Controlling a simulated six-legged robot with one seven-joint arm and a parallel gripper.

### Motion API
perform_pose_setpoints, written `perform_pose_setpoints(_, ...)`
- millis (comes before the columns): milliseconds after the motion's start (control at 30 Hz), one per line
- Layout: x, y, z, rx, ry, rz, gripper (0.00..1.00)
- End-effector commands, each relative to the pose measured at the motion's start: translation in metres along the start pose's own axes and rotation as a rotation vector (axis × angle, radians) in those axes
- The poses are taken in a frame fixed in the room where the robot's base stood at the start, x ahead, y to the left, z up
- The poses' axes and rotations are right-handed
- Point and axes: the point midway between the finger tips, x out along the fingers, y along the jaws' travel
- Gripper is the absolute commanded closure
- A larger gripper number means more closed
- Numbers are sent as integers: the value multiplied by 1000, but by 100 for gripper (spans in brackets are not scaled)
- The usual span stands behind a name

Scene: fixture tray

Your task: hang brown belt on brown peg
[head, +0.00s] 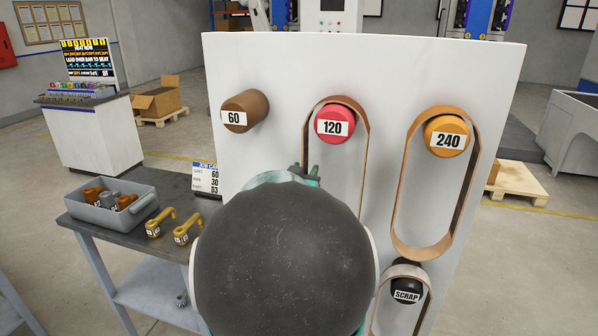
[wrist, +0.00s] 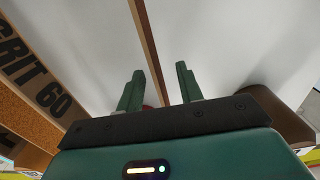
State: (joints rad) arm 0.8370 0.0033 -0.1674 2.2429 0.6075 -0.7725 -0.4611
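The brown peg (head: 246,110), labelled 60, sticks out bare at the upper left of the white board; it also shows at the right of the wrist view (wrist: 276,117). A brown belt (head: 362,165) hangs in a loop over the red peg (head: 335,122), labelled 120. In the wrist view a broad band printed GRIT 60 (wrist: 40,84) crosses the left side. My gripper (wrist: 160,68) is open, with a thin brown strip of belt (wrist: 148,45) seen between its fingers. I cannot tell whether the strip is between them or beyond. In the head view my arm hides most of the gripper.
An orange belt (head: 473,180) hangs on the orange peg (head: 446,135), labelled 240. Another belt (head: 424,300) hangs on the black SCRAP peg (head: 405,282) below. A side table at left holds a grey bin (head: 112,213) and yellow hooked parts (head: 160,223).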

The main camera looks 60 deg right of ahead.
Motion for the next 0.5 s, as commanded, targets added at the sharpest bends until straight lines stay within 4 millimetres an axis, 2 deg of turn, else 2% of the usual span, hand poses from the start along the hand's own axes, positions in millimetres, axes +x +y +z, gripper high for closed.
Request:
perform_pose_setpoints(167, 0, 0, 0, 0, 0, 0, 64)
perform_pose_setpoints(500, 0, 0, 0, 0, 0, 0, 97)
